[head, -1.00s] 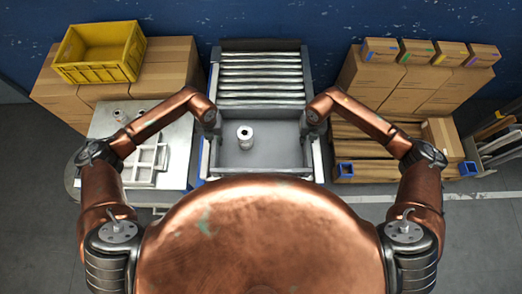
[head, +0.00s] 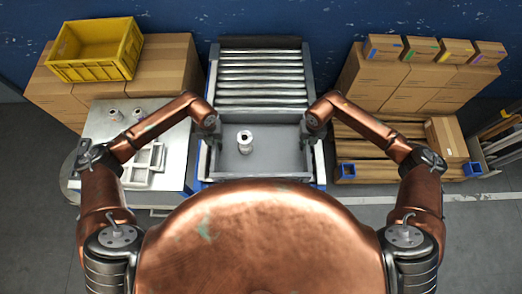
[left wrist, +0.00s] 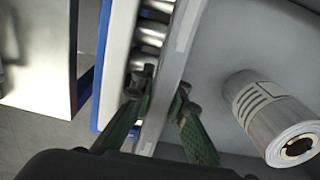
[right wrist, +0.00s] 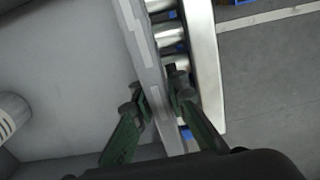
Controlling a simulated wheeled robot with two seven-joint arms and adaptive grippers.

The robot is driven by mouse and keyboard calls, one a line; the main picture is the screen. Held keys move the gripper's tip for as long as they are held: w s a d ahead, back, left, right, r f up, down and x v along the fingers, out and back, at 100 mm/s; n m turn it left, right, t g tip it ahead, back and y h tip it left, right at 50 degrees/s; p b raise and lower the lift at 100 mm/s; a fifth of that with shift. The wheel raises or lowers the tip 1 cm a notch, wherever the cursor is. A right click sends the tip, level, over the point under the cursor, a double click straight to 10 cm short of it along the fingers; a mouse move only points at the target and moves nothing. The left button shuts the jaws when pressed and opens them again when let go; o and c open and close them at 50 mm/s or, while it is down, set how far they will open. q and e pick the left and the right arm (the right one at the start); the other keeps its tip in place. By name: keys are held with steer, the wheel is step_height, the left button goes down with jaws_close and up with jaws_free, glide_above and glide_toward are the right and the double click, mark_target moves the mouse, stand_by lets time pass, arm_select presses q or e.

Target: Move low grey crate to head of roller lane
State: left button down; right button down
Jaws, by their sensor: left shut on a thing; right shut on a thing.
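The low grey crate (head: 282,156) is at the near end of the roller lane (head: 260,84), with rollers showing beyond its far wall. A silver-white roll (head: 245,142) stands inside it, left of centre; it also shows in the left wrist view (left wrist: 268,112). My left gripper (head: 209,137) is shut on the crate's left wall (left wrist: 181,45). My right gripper (head: 312,136) is shut on the crate's right wall (right wrist: 142,45). Rollers show just outside both walls in the wrist views.
A metal table (head: 105,120) at left carries a pale divided tray (head: 145,165) and small rolls. A yellow crate (head: 95,52) sits on cartons (head: 165,68) behind it. At right, cartons (head: 405,90) and a wooden pallet (head: 365,160) stand close beside the lane.

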arm_select(q)
steer(key=shift+f+b, duration=0.4)
steer(key=shift+f, duration=0.2)
arm_select(e)
steer(key=shift+f, duration=0.65)
arm_select(q)
steer(key=c, duration=1.9)
jaws_free()
arm_select(e)
steer(key=c, duration=1.9)
jaws_free()
arm_select(q)
step_height(320, 180, up, 12)
steer(key=shift+f, duration=0.1)
arm_select(e)
steer(key=shift+r, duration=0.15)
step_height(320, 180, up, 12)
steer(key=shift+f, duration=0.1)
